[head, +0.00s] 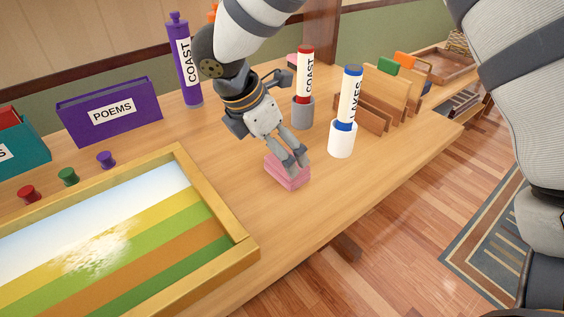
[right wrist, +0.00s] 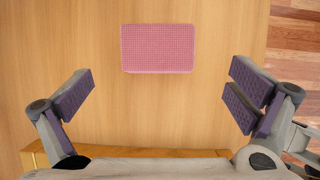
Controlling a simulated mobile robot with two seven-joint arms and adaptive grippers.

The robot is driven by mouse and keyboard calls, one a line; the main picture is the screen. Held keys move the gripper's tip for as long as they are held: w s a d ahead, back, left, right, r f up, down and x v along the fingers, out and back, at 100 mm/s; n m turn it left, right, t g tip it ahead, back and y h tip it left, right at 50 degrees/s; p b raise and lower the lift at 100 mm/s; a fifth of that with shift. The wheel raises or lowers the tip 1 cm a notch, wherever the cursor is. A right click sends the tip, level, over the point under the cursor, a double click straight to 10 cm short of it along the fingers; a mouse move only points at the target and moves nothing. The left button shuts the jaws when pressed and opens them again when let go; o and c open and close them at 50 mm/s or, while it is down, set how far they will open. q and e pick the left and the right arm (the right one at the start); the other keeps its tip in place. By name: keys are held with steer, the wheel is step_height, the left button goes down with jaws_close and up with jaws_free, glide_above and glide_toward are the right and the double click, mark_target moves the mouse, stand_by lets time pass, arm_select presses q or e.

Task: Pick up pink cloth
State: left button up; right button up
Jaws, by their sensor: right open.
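The pink cloth (head: 287,172) is a small folded stack lying on the wooden desk, near the front edge and to the right of the framed picture. In the right wrist view, the cloth (right wrist: 158,48) is a textured pink rectangle in the upper middle. My right gripper (head: 292,121) is above the desk by the cloth, and one finger covers part of the cloth in the head view. In the right wrist view, the right gripper (right wrist: 165,84) is wide open with nothing between its purple pads. The cloth lies beyond the fingertips there. My left gripper is not in view.
The framed picture (head: 220,226) lies left of the cloth. A red COAST tube (head: 305,73) and a blue LAKES tube (head: 350,97) stand in holders behind and right. A purple COAST tube (head: 185,62) and POEMS box (head: 110,112) stand farther back.

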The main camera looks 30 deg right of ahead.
mark_target(273, 165)
steer(key=x, duration=0.7)
steer(key=shift+d+r, duration=0.1)
steer(key=shift+d, duration=0.25)
steer(key=c, duration=1.2)
